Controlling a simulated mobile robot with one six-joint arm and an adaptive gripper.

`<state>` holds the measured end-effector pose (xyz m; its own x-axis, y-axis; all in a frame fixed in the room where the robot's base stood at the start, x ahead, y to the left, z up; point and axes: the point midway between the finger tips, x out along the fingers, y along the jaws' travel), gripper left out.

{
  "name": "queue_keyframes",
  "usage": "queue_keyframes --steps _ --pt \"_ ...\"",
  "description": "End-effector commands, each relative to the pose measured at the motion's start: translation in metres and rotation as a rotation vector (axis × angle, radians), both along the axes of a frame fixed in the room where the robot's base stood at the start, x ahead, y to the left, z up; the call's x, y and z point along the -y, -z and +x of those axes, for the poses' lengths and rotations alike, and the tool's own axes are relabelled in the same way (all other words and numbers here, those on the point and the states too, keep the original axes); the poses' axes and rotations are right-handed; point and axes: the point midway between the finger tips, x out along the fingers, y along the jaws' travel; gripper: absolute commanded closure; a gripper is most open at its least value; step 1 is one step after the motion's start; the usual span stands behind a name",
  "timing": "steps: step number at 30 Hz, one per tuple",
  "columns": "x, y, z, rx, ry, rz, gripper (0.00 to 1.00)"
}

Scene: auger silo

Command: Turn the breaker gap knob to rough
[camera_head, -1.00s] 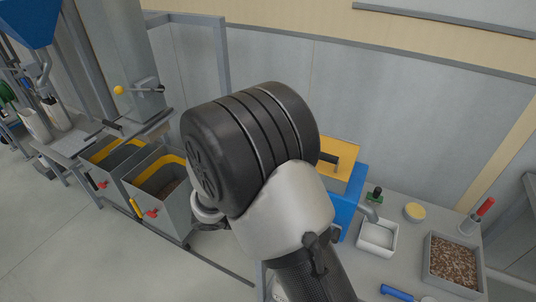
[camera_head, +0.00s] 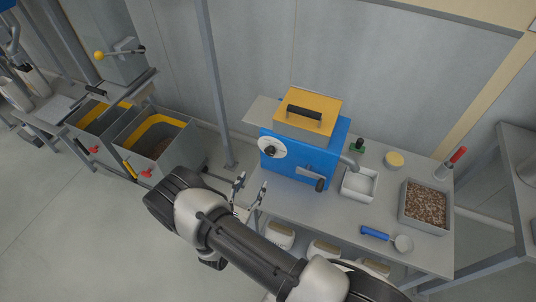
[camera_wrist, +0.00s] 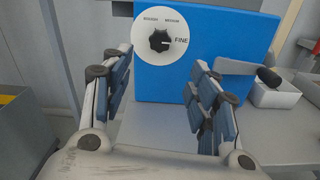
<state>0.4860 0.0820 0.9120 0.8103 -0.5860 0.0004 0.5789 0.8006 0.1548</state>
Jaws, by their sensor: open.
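The breaker is a blue box (camera_head: 318,158) with a yellow lid on the bench; its blue front also fills the upper middle of the wrist view (camera_wrist: 230,60). On its front is a white dial with a black gap knob (camera_head: 270,151). In the wrist view the knob (camera_wrist: 159,40) has a white mark that appears to point right, at FINE; small labels at the upper left and top are hard to read. My gripper (camera_head: 249,190) is open and empty, in front of the box, apart from the knob. Its fingers (camera_wrist: 160,95) spread below and either side of the dial.
A crank handle (camera_head: 313,178) sticks out at the box's lower right. A white tray (camera_head: 345,192), a grey bin of brown pieces (camera_head: 405,220) and a blue-handled scoop (camera_head: 376,233) are on the bench to the right. Grey hoppers (camera_head: 195,143) stand left.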

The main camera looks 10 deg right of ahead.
Motion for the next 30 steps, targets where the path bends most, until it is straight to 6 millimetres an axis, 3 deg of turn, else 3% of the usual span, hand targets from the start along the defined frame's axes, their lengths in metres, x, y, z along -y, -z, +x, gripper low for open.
queue_keyframes --steps 12,18,30 --pt "0.057 0.000 0.075 0.003 0.007 0.003 0.46" --pt "0.075 0.000 0.101 0.003 0.004 0.002 0.46" --pt "0.084 -0.001 0.114 0.000 0.002 0.001 0.46"
